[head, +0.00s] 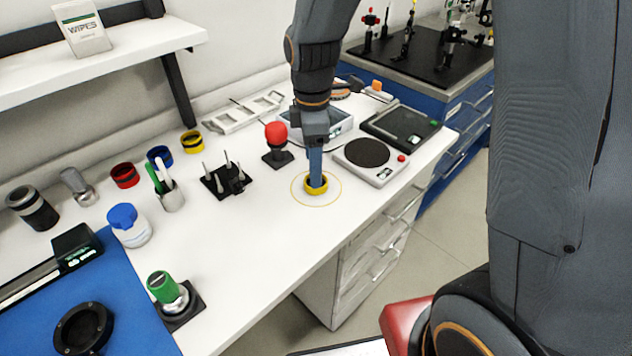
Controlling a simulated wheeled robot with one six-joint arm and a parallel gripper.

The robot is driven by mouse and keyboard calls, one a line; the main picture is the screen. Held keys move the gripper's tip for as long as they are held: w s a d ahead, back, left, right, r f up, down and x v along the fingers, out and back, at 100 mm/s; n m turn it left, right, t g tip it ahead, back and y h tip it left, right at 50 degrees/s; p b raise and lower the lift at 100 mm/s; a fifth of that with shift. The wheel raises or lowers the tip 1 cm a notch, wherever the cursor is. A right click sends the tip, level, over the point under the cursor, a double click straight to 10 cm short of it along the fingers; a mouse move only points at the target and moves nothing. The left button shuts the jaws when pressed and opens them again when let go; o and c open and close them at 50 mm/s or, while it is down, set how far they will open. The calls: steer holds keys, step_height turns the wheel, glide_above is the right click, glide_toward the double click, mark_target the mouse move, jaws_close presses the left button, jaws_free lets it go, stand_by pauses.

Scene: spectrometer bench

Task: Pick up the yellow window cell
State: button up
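A short yellow ring-shaped cell (316,189) stands on the white bench near its front edge, inside a thin yellow circle. My gripper (316,181) points straight down at this cell, and its fingertips reach into or against its top. The fingers overlap in this view, so I cannot tell whether they are open or shut on it. Part of the cell's top is hidden behind them. A second yellow ring-shaped cell (191,141) stands farther back on the left, next to a blue one (160,156) and a red one (124,175).
A balance with a round dark plate (367,153) stands close to the right of my gripper. A red-knobbed post (276,138) and a black pin stand (227,181) are to its left. The bench in front of the pin stand is clear.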

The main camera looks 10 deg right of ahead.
steer(key=shift+s+d+f+p, duration=0.15)
steer(key=shift+f+p, duration=0.45)
steer(key=shift+f, duration=1.45)
steer(key=c, duration=1.2)
steer(key=shift+r, duration=0.1)
